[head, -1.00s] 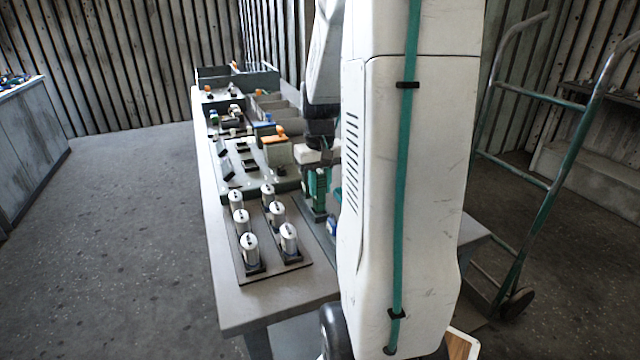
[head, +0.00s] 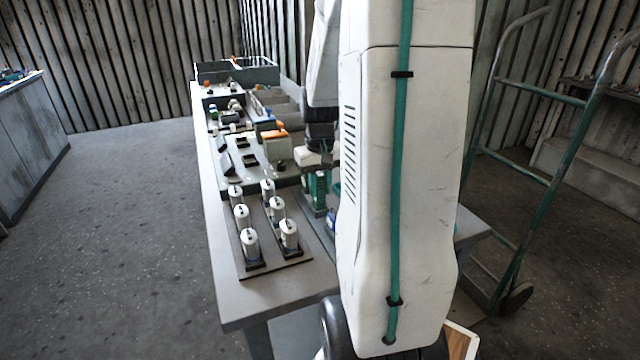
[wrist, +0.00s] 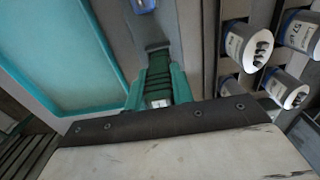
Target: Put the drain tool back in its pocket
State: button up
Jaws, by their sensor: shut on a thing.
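My gripper (wrist: 160,78) shows in the wrist view with its teal fingers closed around a dark green, ribbed piece (wrist: 158,66), which I take to be the drain tool's grip. A dark grey end of it sticks out beyond the fingers, over a grey surface. In the head view my gripper (head: 318,190) points down at the right side of the bench, beside the white canisters, partly covered by my arm. I cannot tell whether the tool touches the surface. I cannot make out the drain tool's pocket for certain.
Several white canisters stand in a dark rack (head: 244,272) on the bench (head: 222,300), left of my gripper. A blue object (wrist: 145,5) lies beyond the fingers. A teal-rimmed panel (wrist: 50,60) is at left in the wrist view. Bins (head: 258,75) stand at the bench's far end.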

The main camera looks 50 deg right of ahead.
jog(key=shift+f, duration=0.3)
jog(key=o, duration=0.9)
jog(key=shift+r, duration=0.1)
notch_tip(320, 180, up, 8)
jog(key=shift+f, duration=0.15)
jog(key=s+a+r+n, duration=0.1)
jog(key=s+a, duration=0.3)
jog(key=a, duration=0.6)
jog(key=s+a+r+n+t, duration=0.1)
jog(key=s+a+r+n, duration=0.1)
jog(key=a, duration=0.8)
jog(key=s+a+r+n, duration=0.2)
jog(key=s+a, duration=0.4)
jog(key=a, duration=0.4)
jog(key=shift+n, duration=0.7)
